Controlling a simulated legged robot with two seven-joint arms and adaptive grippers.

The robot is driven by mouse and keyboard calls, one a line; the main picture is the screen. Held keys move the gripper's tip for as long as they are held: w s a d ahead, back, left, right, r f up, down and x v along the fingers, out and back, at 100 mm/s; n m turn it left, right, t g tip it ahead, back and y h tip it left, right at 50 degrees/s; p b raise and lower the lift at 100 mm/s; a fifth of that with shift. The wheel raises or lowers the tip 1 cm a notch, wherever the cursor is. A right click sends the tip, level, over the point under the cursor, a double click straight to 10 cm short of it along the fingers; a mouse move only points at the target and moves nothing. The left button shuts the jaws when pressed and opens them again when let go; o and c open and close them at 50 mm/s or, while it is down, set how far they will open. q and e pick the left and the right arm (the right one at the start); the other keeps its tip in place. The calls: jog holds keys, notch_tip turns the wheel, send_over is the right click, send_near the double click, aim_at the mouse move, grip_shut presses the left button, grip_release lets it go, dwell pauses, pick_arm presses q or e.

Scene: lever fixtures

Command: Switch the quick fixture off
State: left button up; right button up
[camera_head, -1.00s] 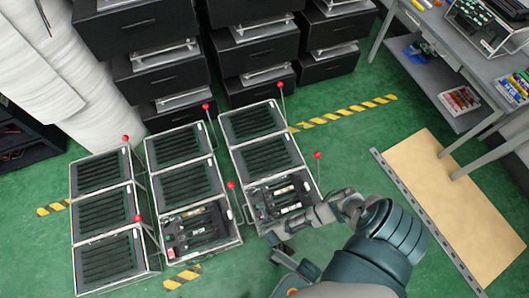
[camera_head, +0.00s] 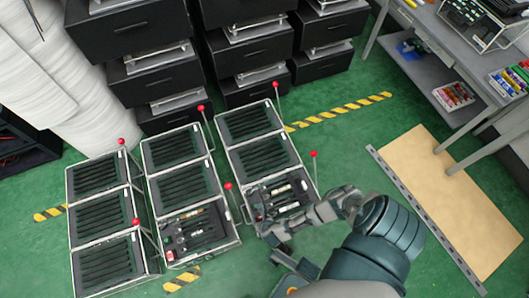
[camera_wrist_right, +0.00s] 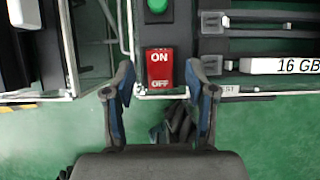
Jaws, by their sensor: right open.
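The fixture (camera_head: 262,185) under my right arm is the front one of the right-hand column in the head view, a tray with dark modules and white labels. In the right wrist view its red rocker switch (camera_wrist_right: 160,68), marked ON above and OFF below, sits below a green button (camera_wrist_right: 157,5). Which side is pressed I cannot tell. My right gripper (camera_wrist_right: 158,78) is open and empty; its two fingers stand either side of the switch's lower part, with no clear contact visible. In the head view the gripper (camera_head: 270,232) is at the fixture's front edge. My left gripper is out of view.
Other fixtures (camera_head: 98,217) with red-knobbed levers (camera_head: 228,186) stand in columns to the left. Another lever (camera_head: 313,154) rises at this fixture's right side. Black drawer units (camera_head: 165,78) are behind, a grey table (camera_head: 450,45) at the right. Green floor is clear in front.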

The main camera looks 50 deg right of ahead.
jog(key=v, duration=1)
jog(key=shift+r, duration=0.25)
jog(key=shift+a, duration=0.1)
